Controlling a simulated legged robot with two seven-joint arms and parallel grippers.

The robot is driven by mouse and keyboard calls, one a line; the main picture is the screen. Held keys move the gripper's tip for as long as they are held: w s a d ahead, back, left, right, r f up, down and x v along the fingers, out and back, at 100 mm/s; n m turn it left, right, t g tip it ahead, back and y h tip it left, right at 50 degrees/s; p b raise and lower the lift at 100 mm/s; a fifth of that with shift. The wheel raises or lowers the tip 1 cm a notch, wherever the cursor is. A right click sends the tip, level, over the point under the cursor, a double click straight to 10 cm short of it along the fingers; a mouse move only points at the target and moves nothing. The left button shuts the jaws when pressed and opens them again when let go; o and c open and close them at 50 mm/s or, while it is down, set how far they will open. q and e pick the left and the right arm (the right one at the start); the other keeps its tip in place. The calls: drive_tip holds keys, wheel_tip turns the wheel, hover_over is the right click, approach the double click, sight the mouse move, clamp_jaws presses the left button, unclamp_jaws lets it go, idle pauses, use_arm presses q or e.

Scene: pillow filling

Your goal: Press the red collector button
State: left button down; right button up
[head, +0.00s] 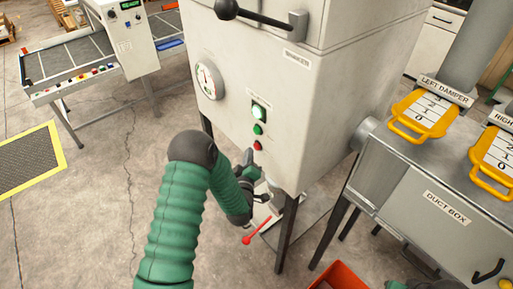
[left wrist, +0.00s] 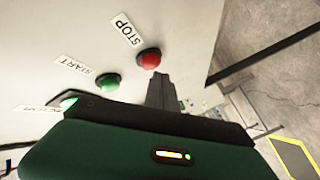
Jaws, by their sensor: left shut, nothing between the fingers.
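The red button (head: 257,146) is the lowest of the column on the front of the pale cabinet (head: 290,90). In the left wrist view the red button (left wrist: 149,60) sits beside a STOP label (left wrist: 124,30). My left gripper (head: 249,156) is shut and empty, its tip just below and left of the red button in the head view. In the left wrist view the shut fingers (left wrist: 160,88) end close to the button's edge; I cannot tell whether they touch. My right gripper is not clearly in view.
A green button (head: 258,129) marked START and a lit switch (head: 258,112) sit above the red one. A gauge (head: 209,80) is to the left. A red-handled lever (head: 257,230) lies below. The duct box (head: 440,205) with yellow dampers stands right.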

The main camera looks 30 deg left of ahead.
use_arm(q)
drive_tip(key=shift+a, duration=0.1)
use_arm(e)
drive_tip(key=shift+a, duration=0.1)
use_arm(q)
drive_tip(key=shift+a+f, duration=0.1)
drive_tip(key=shift+a, duration=0.15)
use_arm(e)
drive_tip(key=shift+a, duration=0.3)
use_arm(q)
drive_tip(key=shift+w+d+r, duration=0.2)
drive_tip(key=shift+w+d, duration=0.15)
drive_tip(key=shift+d, duration=0.3)
use_arm(e)
drive_tip(key=shift+d+f, duration=0.15)
drive_tip(key=shift+d, duration=0.2)
use_arm(q)
drive_tip(key=shift+w+a, duration=0.1)
drive_tip(key=shift+a, duration=0.1)
use_arm(e)
drive_tip(key=shift+a, duration=0.2)
use_arm(q)
drive_tip(key=shift+w+d+b, duration=0.25)
drive_tip(key=shift+w+b, duration=0.05)
drive_tip(key=shift+b, duration=0.05)
use_arm(e)
drive_tip(key=shift+f, duration=0.2)
use_arm(q)
drive_tip(key=shift+s+a, duration=0.5)
drive_tip(key=shift+s, duration=0.3)
